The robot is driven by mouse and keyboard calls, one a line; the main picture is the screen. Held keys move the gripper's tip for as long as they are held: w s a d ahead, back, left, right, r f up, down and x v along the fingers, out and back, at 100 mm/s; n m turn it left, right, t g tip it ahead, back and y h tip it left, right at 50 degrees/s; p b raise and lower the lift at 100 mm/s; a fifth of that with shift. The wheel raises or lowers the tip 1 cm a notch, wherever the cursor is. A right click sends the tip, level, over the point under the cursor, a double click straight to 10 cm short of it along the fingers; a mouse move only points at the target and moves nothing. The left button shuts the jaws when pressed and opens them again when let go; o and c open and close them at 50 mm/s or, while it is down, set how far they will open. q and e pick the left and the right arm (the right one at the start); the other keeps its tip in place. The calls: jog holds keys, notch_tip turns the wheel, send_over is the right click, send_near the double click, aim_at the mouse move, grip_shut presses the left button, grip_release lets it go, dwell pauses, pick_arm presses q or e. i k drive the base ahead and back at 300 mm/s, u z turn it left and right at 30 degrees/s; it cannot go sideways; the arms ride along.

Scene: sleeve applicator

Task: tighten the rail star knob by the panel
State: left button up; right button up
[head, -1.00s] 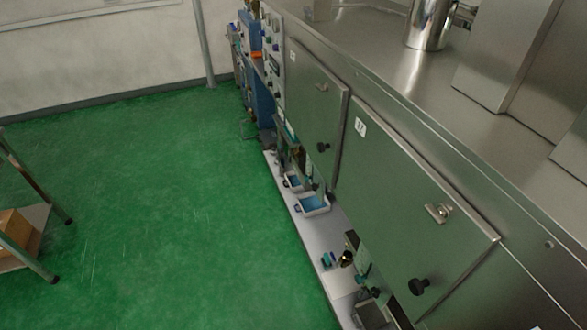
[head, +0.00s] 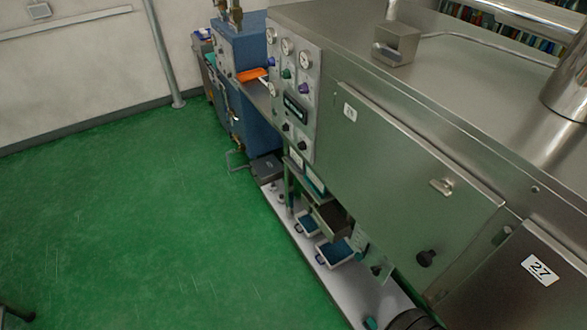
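The control panel (head: 295,90) is a grey upright plate with round gauges, coloured knobs and a dark display, at the end of the steel machine. Small dark knobs (head: 302,146) sit low on it. I cannot tell which knob, if any, is the rail star knob, or how tight any is. Neither of my grippers is in view.
A blue machine (head: 250,55) stands beyond the panel. Blue-lined trays (head: 335,252) and small fittings sit on a low grey ledge (head: 310,262) under the machine. A pole (head: 165,60) stands by the back wall. The green floor (head: 140,220) at left is largely clear.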

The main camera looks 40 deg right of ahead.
aim_at(375, 270)
jog(key=i, duration=2.5)
jog(key=z, duration=3.95)
